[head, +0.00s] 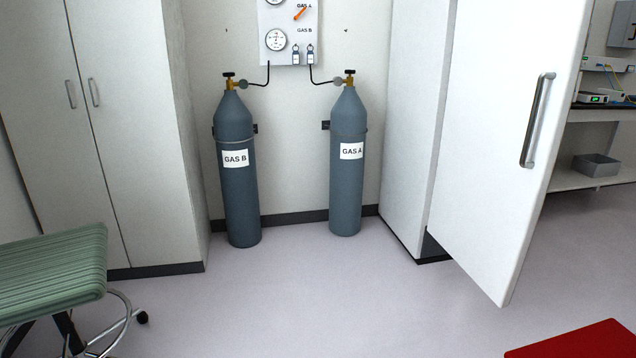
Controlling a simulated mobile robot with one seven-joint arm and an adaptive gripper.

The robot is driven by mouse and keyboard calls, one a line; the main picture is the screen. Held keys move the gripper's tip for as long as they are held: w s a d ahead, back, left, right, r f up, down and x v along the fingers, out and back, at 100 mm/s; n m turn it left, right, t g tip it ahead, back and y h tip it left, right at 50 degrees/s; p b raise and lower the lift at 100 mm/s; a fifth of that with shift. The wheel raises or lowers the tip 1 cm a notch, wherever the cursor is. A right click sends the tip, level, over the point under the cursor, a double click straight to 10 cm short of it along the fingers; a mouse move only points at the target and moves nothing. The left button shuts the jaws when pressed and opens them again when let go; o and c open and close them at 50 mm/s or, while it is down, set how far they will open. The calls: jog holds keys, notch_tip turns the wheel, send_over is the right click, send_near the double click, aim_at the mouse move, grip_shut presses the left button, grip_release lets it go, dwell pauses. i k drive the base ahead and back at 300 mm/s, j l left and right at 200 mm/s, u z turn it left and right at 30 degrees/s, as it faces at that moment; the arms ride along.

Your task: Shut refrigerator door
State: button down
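The refrigerator door (490,150) is a tall white panel on the right of the head view. It stands open, swung out from a white cabinet body (407,130) at its left. A vertical metal handle (537,120) is on the door near its free right edge. The inside of the refrigerator is hidden. My gripper is not in view, so its state and its distance from the door do not show.
Gas cylinders (238,190) and (347,190) stand against the back wall below a gauge panel (290,32). A grey two-door cabinet (100,150) and a green stool (50,275) are at left. A red surface (575,343) is at bottom right. The middle floor is clear.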

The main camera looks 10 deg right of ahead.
aim_at(515, 65)
jog(key=i+z, duration=0.25)
jog(key=z, duration=0.15)
jog(key=i+j+z, duration=0.2)
jog(key=z, duration=0.2)
jog(key=i+j+z, duration=0.25)
jog(key=z, duration=0.2)
jog(key=i+j+z, duration=0.3)
jog(key=i, duration=0.95)
